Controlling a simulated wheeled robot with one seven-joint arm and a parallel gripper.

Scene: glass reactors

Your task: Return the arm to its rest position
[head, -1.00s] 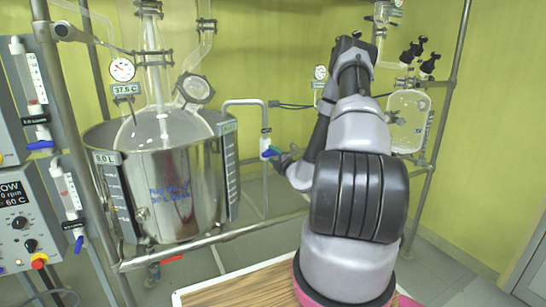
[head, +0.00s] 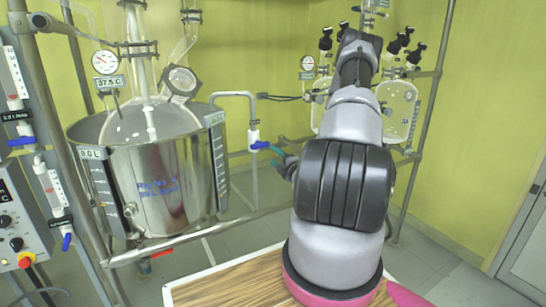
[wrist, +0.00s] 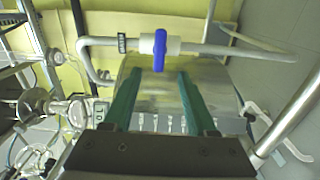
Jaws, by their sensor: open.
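My gripper (wrist: 160,97) shows in the wrist view with its two green fingers apart and nothing between them. Beyond the fingertips is a valve with a blue handle (wrist: 160,50) on a grey pipe; a gap seems to lie between them, but its depth is hard to judge. In the head view my gripper (head: 272,152) is small and partly hidden behind my arm, close to the blue valve handle (head: 260,145). My arm (head: 345,180) reaches forward over the wooden top, bent at the elbow.
A large steel vessel (head: 165,190) with glassware stands left, behind a metal frame rail (head: 190,236). A control box (head: 14,215) is at the far left. Glass flasks (head: 398,105) hang on a rack at the back right. The floor at right is clear.

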